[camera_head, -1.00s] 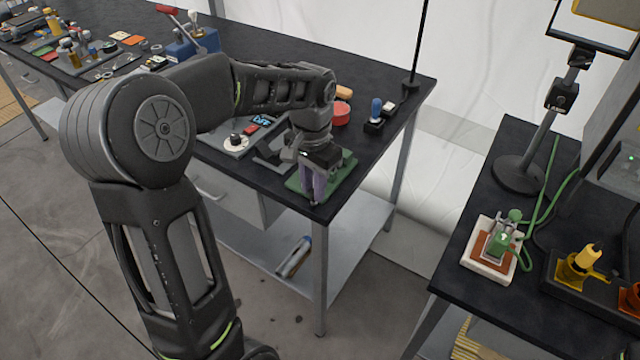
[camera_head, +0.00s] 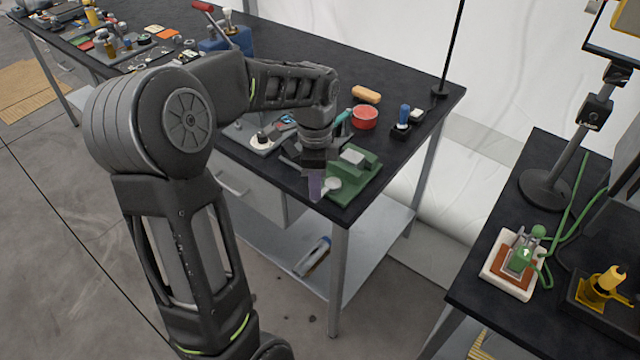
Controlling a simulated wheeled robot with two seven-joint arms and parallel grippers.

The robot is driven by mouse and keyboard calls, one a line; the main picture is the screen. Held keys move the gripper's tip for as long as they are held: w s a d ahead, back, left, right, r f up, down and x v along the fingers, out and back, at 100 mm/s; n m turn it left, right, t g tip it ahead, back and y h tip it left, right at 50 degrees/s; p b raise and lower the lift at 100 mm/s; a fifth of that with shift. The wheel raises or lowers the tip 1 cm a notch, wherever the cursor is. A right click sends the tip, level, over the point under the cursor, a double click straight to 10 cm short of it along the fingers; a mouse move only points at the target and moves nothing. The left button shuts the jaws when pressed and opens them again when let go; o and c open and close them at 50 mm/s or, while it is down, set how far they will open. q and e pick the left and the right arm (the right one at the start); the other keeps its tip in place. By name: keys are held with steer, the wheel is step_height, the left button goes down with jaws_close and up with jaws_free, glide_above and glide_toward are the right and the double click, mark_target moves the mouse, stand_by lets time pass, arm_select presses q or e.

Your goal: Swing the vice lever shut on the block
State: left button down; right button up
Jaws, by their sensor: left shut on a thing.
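The green vice (camera_head: 364,176) stands at the near corner of the dark workbench. A light grey block (camera_head: 352,157) sits on it. A pale round piece (camera_head: 332,185) shows at its front left. My left gripper (camera_head: 315,190) points down at the vice's left front side, beside the pale round piece. Its purple fingers are close together, shut on what seems to be the vice lever. The lever is mostly hidden behind the fingers and wrist, so its angle cannot be told. My right gripper is not in view.
A red round tin (camera_head: 365,117), an orange piece (camera_head: 366,94) and a blue-knobbed device (camera_head: 403,118) stand behind the vice. A blue device with a red-handled lever (camera_head: 203,7) is farther back. A second bench (camera_head: 480,262) stands right, across a gap.

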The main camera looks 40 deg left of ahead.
arm_select(q)
steer(key=shift+a+m, duration=0.2)
steer(key=shift+m, duration=0.1)
steer(key=c, duration=1.3)
jaws_free()
steer(key=shift+o, duration=0.2)
steer(key=shift+r, duration=0.15)
step_height(320, 180, up, 8)
steer(key=shift+f, duration=0.2)
steer(key=shift+c, duration=0.4)
